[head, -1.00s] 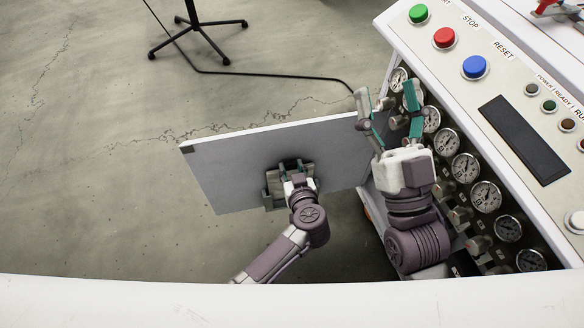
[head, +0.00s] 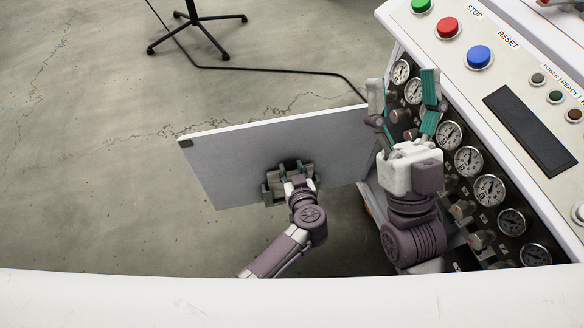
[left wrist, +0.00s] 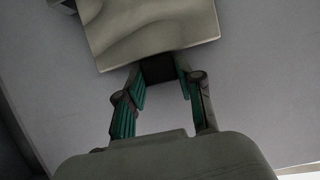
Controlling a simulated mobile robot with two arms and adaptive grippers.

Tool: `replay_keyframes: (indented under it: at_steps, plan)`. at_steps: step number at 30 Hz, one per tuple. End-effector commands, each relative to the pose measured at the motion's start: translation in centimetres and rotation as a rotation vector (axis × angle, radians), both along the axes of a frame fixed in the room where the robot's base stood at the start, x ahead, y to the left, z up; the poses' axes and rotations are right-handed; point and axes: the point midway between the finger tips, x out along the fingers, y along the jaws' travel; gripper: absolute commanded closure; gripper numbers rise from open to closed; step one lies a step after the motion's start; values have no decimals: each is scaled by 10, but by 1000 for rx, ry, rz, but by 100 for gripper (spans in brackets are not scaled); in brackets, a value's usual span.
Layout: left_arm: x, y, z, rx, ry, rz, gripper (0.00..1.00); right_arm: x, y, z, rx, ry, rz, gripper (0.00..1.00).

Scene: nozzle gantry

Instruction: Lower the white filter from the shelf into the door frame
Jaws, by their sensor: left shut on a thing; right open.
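A flat pale panel (head: 240,155), which looks like an open door, juts left from the machine. My left gripper (head: 290,172) is at its near face, shut on a grey handle-like fitting. In the left wrist view, the gripper (left wrist: 160,85) has its green-padded fingers around a dark part of the fitting; a beige block (left wrist: 150,30) lies just beyond, against the panel. My right gripper (head: 403,100) is open and empty, fingers upward, beside the gauges. I cannot make out the white filter, its shelf or the filter seat inside the door.
The machine's sloped front carries several round gauges (head: 489,190) and knobs close to my right arm. Above are coloured buttons (head: 479,56) and a dark display (head: 527,130). A black cable (head: 270,71) and a wheeled stand (head: 197,28) are on the otherwise clear floor.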

Motion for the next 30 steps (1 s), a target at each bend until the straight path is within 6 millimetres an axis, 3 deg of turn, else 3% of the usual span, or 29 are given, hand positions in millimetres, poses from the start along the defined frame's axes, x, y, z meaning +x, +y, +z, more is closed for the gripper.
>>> replay_keyframes:
  at_steps: [30]
  plan:
    - [0,0,-12,-1,0,0,100,-1,-1,2,2,-14,-4,34]
